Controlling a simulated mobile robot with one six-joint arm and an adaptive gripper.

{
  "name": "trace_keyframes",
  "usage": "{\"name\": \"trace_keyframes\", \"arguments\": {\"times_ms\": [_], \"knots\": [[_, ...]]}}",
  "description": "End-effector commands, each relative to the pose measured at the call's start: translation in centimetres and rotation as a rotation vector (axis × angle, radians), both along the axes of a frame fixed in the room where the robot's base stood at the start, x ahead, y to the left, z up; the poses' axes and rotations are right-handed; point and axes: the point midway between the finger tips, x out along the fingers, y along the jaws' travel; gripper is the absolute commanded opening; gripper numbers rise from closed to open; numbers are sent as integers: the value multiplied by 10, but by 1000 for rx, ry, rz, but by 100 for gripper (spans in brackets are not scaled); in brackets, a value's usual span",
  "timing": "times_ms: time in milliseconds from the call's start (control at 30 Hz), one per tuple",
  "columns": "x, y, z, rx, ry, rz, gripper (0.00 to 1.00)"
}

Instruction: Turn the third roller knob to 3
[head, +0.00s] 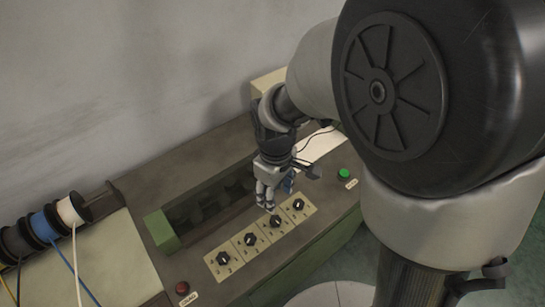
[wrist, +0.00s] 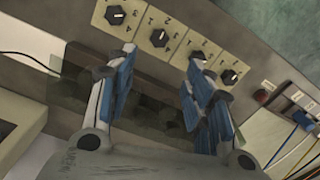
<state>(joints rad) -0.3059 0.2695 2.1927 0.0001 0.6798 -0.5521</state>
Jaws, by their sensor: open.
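A row of black knobs on pale square plates runs along the machine's panel. Counting from the left in the head view, the third knob (head: 276,222) sits just below my gripper (head: 267,206). In the wrist view, where the row is reversed, this knob (wrist: 159,38) appears between and just beyond the two blue-lined fingertips of my gripper (wrist: 161,54). The fingers are apart with nothing between them; contact with the knob is not visible. Small numbers ring the knob, but its pointer setting is too small to read surely.
Neighbouring knobs (head: 250,239) and (head: 298,205) stand close on either side. A green button (head: 343,173) is at the right and a red button (head: 182,288) at the left. A dark recessed trough (head: 210,198) lies behind the knobs. Cable spools (head: 45,225) stand far left.

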Motion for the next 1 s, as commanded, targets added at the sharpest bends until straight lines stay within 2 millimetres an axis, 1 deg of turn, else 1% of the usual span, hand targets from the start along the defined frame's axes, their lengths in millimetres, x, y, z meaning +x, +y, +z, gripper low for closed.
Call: {"name": "trace_keyframes", "arguments": {"times_ms": [33,100,400,500,600,700,833,1000], "knots": [[-1,-1,-16,-2,6,-1,47],[-1,-1,-32,-1,5,-1,47],[-1,-1,-97,-2,4,-2,47],[-1,-1,-115,-2,3,-2,47],[0,0,-128,-1,2,-2,47],[0,0,-136,0,1,-2,47],[0,0,-141,0,0,-2,47],[0,0,-141,0,-1,-2,47]]}}
